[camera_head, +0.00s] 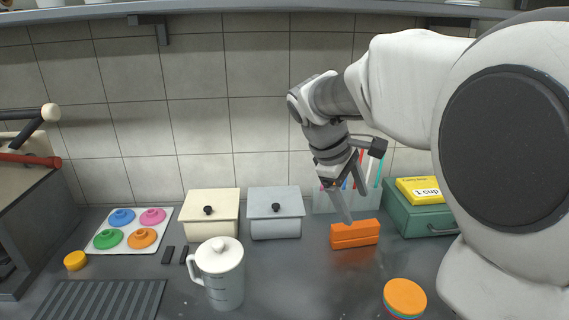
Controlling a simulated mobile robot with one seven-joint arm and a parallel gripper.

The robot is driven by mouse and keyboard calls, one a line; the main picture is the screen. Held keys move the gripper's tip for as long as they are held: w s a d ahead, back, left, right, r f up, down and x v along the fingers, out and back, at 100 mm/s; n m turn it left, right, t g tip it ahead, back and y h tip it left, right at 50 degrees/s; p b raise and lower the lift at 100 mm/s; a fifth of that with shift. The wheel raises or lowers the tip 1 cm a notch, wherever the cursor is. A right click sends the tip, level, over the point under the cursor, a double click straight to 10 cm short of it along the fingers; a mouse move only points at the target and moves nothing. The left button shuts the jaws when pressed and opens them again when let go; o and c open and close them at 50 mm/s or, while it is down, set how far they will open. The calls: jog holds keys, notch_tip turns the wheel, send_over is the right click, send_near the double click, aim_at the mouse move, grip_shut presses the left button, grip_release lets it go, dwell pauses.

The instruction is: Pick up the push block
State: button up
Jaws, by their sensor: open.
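An orange block (355,234), which looks like the push block, lies on the dark counter right of the grey box, with a groove along its front. My gripper (355,207) is above it, pointing down, with its two fingers apart and nothing between them. The nearer fingertip reaches down close to the block's top edge; I cannot tell whether it touches.
A cream box (211,216) and a grey box (275,214) stand left of the block. A green case (420,219) with a yellow box (423,190) is right. A white jug (219,277) and orange-topped round stack (404,298) stand in front. Tiled wall (140,130) behind.

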jog(key=w+a+f+n+g+h+b, duration=0.15)
jog(key=w+f+n+h+b, duration=0.3)
jog(key=w+f, duration=0.65)
jog(key=n+t+h+b, duration=0.1)
jog(key=n+h+b, duration=0.1)
jog(key=n+h, duration=0.25)
send_near(356, 224)
jog(key=shift+n+y, duration=0.3)
jog(key=shift+n, duration=0.1)
jog(key=b+x, duration=0.3)
jog(key=x, duration=0.7)
jog(key=shift+d+f, duration=0.1)
jog(key=shift+f, duration=0.1)
jog(key=shift+c, duration=0.2)
grip_shut()
